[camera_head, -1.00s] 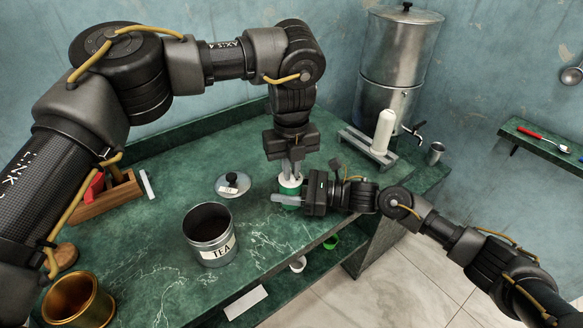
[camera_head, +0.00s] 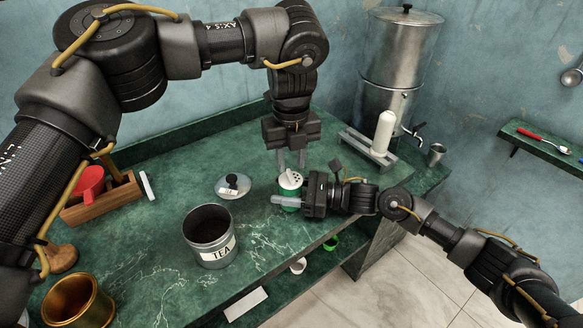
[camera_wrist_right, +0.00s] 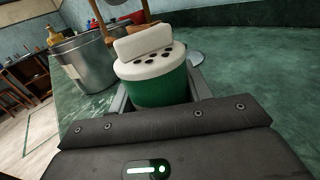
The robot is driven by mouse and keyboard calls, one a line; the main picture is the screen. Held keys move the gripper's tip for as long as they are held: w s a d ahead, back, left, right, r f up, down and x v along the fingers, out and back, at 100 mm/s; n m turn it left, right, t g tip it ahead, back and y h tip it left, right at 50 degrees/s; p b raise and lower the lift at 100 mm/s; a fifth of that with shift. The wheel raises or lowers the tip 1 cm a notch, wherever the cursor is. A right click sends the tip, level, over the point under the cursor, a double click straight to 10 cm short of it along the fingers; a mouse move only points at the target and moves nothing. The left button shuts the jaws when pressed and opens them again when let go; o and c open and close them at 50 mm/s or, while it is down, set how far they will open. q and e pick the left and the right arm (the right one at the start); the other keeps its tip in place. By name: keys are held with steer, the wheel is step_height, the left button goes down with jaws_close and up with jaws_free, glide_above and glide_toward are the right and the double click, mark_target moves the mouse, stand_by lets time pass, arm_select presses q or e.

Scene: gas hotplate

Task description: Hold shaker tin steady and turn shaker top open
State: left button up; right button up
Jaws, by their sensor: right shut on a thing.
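The shaker tin (camera_head: 290,207) is green and stands upright on the counter. My right gripper (camera_head: 283,199) is shut on it, with one finger along its near side. The tin also shows between the fingers in the right wrist view (camera_wrist_right: 160,92). The white shaker top (camera_head: 290,179) is on the tin. In the right wrist view, the top (camera_wrist_right: 150,67) shows several dark holes, and a white flap (camera_wrist_right: 143,41) stands raised at its back. My left gripper (camera_head: 292,163) is open and empty just above the top, its two fingers apart and pointing down.
A metal tea canister (camera_head: 210,254) stands open left of the shaker, with its lid (camera_head: 233,187) lying behind it. A brass pot (camera_head: 77,301) and a wooden box (camera_head: 103,199) are at the left. A white cylinder (camera_head: 383,131) on a grey stand is behind right.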

mark_target(291, 175)
arm_select(q)
step_height(291, 175, up, 9)
steer(key=shift+f, duration=0.1)
stand_by(0.4)
arm_select(e)
steer(key=o, duration=1.1)
steer(key=d, duration=0.4)
steer(key=s+d, duration=0.1)
steer(key=d, duration=0.7)
steer(key=shift+s, duration=0.4)
